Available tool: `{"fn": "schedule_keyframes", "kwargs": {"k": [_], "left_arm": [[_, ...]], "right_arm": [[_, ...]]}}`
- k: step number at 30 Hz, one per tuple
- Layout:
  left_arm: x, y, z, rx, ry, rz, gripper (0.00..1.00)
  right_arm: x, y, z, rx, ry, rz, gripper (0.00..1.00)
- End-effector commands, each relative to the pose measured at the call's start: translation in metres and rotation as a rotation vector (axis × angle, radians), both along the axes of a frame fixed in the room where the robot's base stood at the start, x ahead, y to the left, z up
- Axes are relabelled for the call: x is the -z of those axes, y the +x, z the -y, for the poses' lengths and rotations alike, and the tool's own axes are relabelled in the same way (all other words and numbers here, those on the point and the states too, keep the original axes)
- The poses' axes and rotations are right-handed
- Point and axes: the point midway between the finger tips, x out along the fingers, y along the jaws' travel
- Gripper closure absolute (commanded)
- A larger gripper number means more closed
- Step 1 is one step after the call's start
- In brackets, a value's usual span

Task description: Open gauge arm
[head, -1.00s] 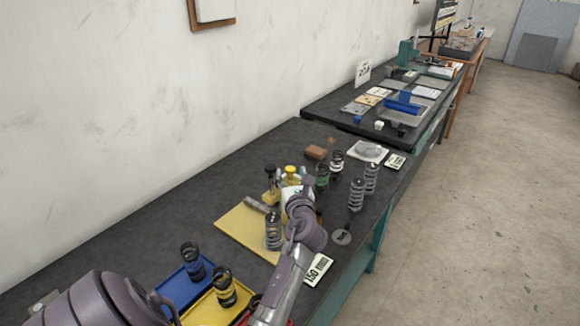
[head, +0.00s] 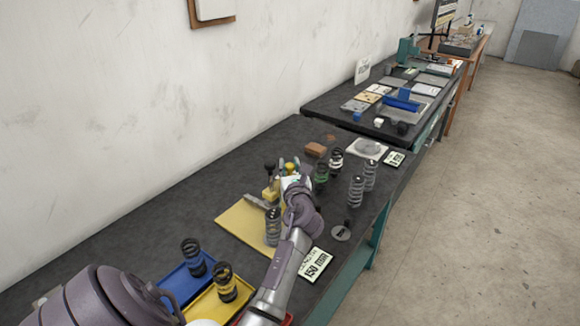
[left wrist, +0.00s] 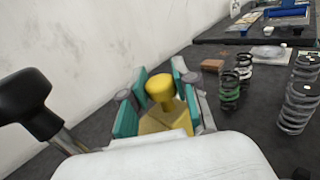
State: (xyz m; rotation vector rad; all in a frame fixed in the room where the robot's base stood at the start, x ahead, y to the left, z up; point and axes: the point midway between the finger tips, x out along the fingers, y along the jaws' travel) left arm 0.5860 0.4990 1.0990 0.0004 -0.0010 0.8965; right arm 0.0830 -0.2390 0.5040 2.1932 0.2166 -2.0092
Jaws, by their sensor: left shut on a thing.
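The gauge has a yellow knob (left wrist: 160,88) on a yellow block (left wrist: 165,122); the knob also shows in the head view (head: 289,167). My left gripper (left wrist: 160,105) has its teal pads on both sides of this yellow part and is shut on it. A black knob (left wrist: 28,100) on a metal rod stands at the left in the left wrist view, apart from the fingers; it shows in the head view (head: 270,165) too. The gauge's lower part is partly hidden behind my gripper and arm. My right gripper is not in view.
A grey spring (head: 273,227) stands on the yellow board (head: 240,222) close to my arm. Several springs stand to the right, including a green one (head: 321,172). A blue tray (head: 180,285) and a yellow tray (head: 207,305) hold springs in front. A brown block (head: 316,150) lies behind.

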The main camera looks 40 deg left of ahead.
Motion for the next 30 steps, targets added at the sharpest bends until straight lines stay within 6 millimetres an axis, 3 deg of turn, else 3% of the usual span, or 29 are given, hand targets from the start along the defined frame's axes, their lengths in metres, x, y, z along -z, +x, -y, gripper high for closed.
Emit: {"fn": "schedule_keyframes", "kwargs": {"k": [8,15,21,25,30], "left_arm": [[-0.001,0.0,-0.01,-0.001,0.003,-0.002,1.0],[-0.003,-0.003,-0.076,-0.002,0.008,-0.007,1.0],[-0.001,-0.008,-0.126,-0.001,0.005,-0.005,1.0],[0.0,-0.01,-0.141,-0.001,0.0,-0.002,1.0],[0.001,-0.011,-0.145,-0.001,-0.003,-0.001,1.0]], "right_arm": [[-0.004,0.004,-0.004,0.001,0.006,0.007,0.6],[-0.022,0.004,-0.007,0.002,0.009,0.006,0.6],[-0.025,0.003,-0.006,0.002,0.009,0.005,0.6],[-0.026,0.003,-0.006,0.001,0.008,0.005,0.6],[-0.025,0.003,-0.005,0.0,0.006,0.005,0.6]]}}
